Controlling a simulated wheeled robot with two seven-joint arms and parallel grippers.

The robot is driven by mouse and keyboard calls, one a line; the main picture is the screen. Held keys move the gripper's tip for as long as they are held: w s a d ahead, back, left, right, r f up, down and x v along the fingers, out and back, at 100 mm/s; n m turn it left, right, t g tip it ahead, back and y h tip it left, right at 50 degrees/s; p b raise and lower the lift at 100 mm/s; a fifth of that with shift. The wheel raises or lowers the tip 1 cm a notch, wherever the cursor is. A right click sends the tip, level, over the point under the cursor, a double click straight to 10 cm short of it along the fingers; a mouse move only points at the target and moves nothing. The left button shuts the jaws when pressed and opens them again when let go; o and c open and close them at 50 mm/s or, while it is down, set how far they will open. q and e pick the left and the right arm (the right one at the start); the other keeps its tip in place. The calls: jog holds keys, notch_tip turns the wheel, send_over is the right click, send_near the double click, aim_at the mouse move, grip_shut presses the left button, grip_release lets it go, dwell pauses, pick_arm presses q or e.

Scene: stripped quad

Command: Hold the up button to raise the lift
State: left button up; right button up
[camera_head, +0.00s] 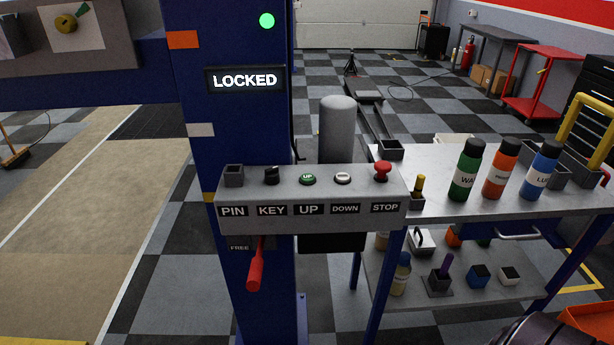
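The green UP button (308,178) sits on top of the grey control box (309,194), which is fixed to the blue lift post (232,125). No gripper is near it. To its left are a black KEY knob (272,174) and a dark square PIN socket (233,176). To its right are a white DOWN button (343,177) and a red STOP button (382,170). The post's display (245,80) reads LOCKED, and a green lamp (267,20) glows above it. A red lever (255,273) hangs below the box near a FREE label. Neither gripper is in view.
A cart (460,205) with several bottles stands right of the box. A grey cylinder (337,130) stands behind the box. A blue lift arm (90,75) extends left. A dark rounded shape fills the bottom right edge. Space above the buttons looks clear.

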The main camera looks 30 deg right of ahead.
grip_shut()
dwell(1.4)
